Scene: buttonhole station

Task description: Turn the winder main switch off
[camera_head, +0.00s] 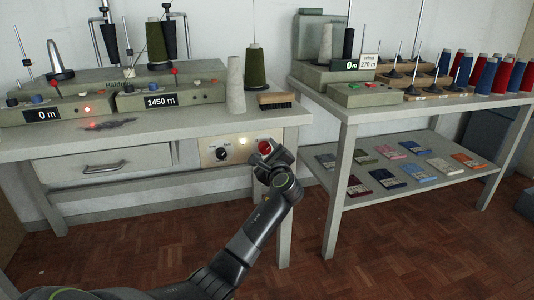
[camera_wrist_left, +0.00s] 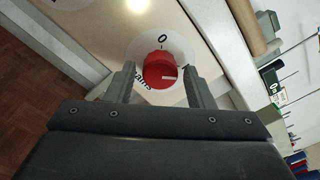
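The winder main switch is a red round knob (camera_head: 265,147) on the cream panel (camera_head: 208,158) at the front of the left table. In the left wrist view the red knob (camera_wrist_left: 160,70) sits on a white disc with an "O" above it and partly hidden lettering at lower left. A pale mark on the knob points to the right in that view. My left gripper (camera_head: 273,158) is in front of the panel. In the left wrist view its two fingers (camera_wrist_left: 160,82) are apart, one on each side of the knob, with gaps visible. My right gripper is not in view.
A black knob (camera_head: 222,153) and a lit lamp (camera_head: 243,141) are left of the switch. A drawer (camera_head: 105,163) is further left. Thread cones (camera_head: 256,68) and a brush (camera_head: 275,100) stand on the tabletop above. The right table (camera_head: 345,108) is beside my gripper.

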